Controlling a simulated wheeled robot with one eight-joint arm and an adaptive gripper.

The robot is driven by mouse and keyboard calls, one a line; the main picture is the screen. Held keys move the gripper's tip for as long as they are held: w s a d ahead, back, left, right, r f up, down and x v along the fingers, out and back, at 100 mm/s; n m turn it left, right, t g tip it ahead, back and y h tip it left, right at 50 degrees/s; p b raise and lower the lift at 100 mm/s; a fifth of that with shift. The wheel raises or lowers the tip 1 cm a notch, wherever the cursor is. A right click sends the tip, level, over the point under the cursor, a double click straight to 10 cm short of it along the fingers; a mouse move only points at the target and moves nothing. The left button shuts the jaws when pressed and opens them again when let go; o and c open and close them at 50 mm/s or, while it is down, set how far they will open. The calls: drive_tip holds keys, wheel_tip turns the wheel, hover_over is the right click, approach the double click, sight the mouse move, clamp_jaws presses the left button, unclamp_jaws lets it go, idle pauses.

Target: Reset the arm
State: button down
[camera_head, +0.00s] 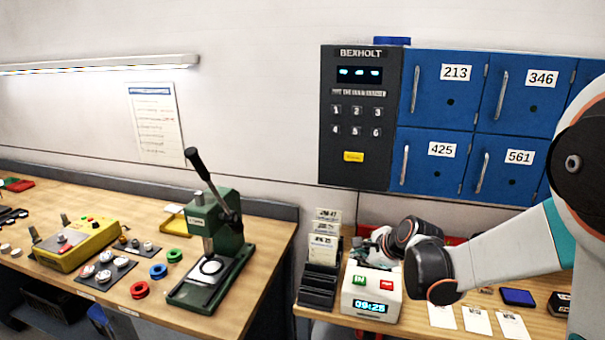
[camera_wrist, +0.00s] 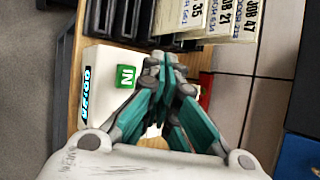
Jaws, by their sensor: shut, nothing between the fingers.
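My arm reaches in from the right in the head view, over the right-hand table. My gripper (camera_head: 368,250) is behind and above the white time clock (camera_head: 362,307), partly hidden by my own wrist. In the wrist view my gripper (camera_wrist: 162,60) has its teal-sided fingers drawn together at the tips, with nothing between them. The time clock (camera_wrist: 105,60) lies beyond the fingers, with its green IN button (camera_wrist: 126,76) beside them and its red button partly hidden. I cannot tell whether the fingertips touch the clock.
A card rack (camera_head: 320,275) stands left of the clock. Cards (camera_head: 477,319) and a dark blue pad (camera_head: 517,297) lie to its right. Blue lockers (camera_head: 440,115) with a keypad panel (camera_head: 354,170) hang above. A green press (camera_head: 215,250) stands on the left table.

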drive_tip(key=s+d+n+g+h+b, duration=0.1)
drive_tip(key=s+n+h+b, duration=0.2)
drive_tip(key=s+n+b, duration=0.6)
drive_tip(key=s+n, duration=1.1)
drive_tip(key=s, duration=1.1)
drive_tip(key=shift+s+f+n+h, duration=0.15)
drive_tip(key=shift+s+n+h, duration=0.1)
drive_tip(key=shift+n+h, duration=0.05)
